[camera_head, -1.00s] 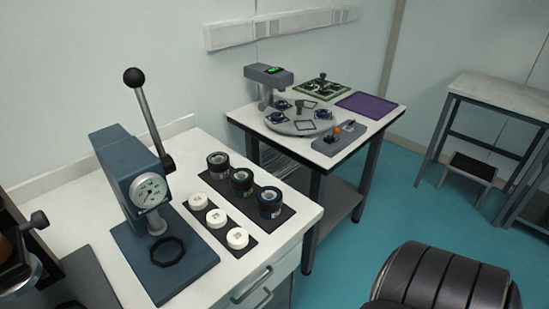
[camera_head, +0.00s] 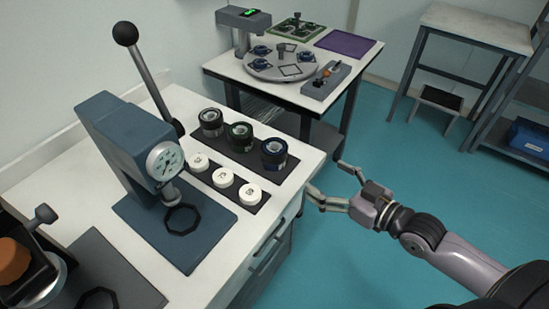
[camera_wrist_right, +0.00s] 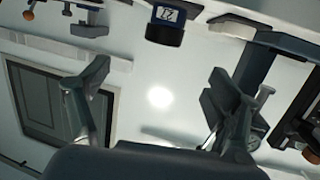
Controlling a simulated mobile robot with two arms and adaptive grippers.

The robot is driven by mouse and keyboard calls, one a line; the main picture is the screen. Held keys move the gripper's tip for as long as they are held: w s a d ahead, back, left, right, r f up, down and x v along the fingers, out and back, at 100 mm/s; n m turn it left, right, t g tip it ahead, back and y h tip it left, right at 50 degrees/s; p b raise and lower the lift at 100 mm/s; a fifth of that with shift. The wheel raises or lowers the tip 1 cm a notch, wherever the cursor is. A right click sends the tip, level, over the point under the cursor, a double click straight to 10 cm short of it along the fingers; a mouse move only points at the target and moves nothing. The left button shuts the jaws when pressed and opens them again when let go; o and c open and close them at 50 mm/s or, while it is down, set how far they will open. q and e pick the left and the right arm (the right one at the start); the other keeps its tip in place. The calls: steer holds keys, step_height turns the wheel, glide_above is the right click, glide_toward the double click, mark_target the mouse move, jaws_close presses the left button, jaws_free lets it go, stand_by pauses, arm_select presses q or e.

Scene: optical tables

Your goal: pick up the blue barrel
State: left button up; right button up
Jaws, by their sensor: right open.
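The blue barrel (camera_head: 274,153) is a short black cylinder with a blue band. It stands upright at the right end of a row of three barrels on a dark mat (camera_head: 243,166) on the white bench. My right gripper (camera_head: 325,180) is open and empty, beside the bench's right edge, to the right of the barrel and apart from it. In the right wrist view a dark cylinder with a blue band and white label (camera_wrist_right: 167,25), apparently the blue barrel, shows at the top, beyond the spread fingers (camera_wrist_right: 160,75). My left gripper is not in view.
A green-banded barrel (camera_head: 239,136) and another dark barrel (camera_head: 211,122) stand left of it. White round caps (camera_head: 224,177) lie in front on another dark strip. A blue press (camera_head: 130,150) stands at left. A second table (camera_head: 358,62) with a turntable is behind.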

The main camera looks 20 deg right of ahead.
steer(key=p, duration=0.2)
glide_toward(272, 145)
steer(key=x, duration=0.4)
steer(key=shift+d+f, duration=0.1)
steer(key=shift+f, duration=0.1)
steer(key=x, duration=0.4)
steer(key=shift+w+p, duration=0.3)
steer(key=shift+w+a+f, duration=0.1)
steer(key=shift+w+a, duration=0.3)
steer(key=shift+s, duration=0.1)
steer(key=shift+c, duration=0.7)
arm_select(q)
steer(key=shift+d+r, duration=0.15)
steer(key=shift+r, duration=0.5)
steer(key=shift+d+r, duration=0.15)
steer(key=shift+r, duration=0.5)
arm_select(e)
steer(key=c, duration=1.3)
steer(key=shift+o, duration=0.2)
steer(key=shift+r, duration=0.2)
